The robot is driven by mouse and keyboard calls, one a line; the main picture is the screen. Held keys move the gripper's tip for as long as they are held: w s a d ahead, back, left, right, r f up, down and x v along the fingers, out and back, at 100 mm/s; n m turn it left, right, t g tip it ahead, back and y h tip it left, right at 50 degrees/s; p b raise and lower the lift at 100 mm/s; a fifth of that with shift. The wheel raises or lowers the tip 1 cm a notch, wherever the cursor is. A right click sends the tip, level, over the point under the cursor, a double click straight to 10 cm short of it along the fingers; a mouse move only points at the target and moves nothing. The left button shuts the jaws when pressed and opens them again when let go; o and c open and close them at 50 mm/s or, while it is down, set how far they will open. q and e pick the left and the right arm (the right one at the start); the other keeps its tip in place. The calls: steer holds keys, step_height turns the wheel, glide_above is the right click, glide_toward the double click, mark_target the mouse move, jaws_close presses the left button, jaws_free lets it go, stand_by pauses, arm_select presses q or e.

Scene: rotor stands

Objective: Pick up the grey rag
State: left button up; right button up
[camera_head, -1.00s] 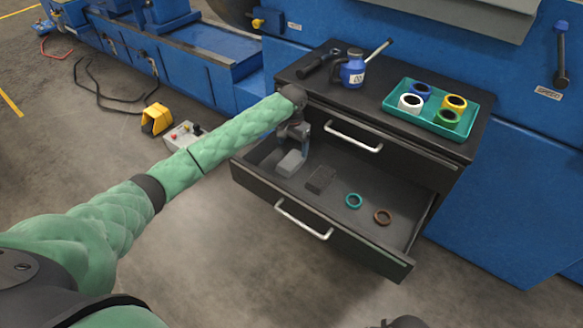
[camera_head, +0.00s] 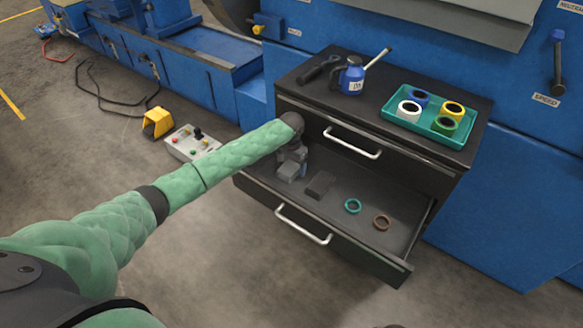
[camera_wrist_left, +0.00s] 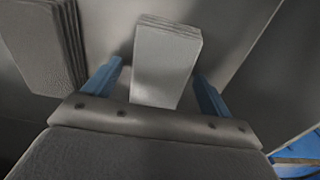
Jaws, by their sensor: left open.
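The light grey folded rag (camera_head: 287,172) lies in the left part of the open drawer. In the left wrist view the rag (camera_wrist_left: 165,62) shows its folded layers. My left gripper (camera_wrist_left: 157,88) is open, with one blue finger on each side of the near part of the rag. In the head view my left gripper (camera_head: 291,160) points down into the drawer and hides part of the rag. I cannot tell whether the fingers touch it. My right gripper is not in view.
A darker folded cloth (camera_head: 319,185) lies just right of the rag; it also shows in the left wrist view (camera_wrist_left: 38,45). A teal ring (camera_head: 352,206) and a brown ring (camera_head: 381,222) lie farther right. The cabinet top (camera_head: 318,95) overhangs the drawer's back.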

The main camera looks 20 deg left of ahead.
arm_select(q)
steer(key=shift+f, duration=0.15)
steer(key=c, duration=1.1)
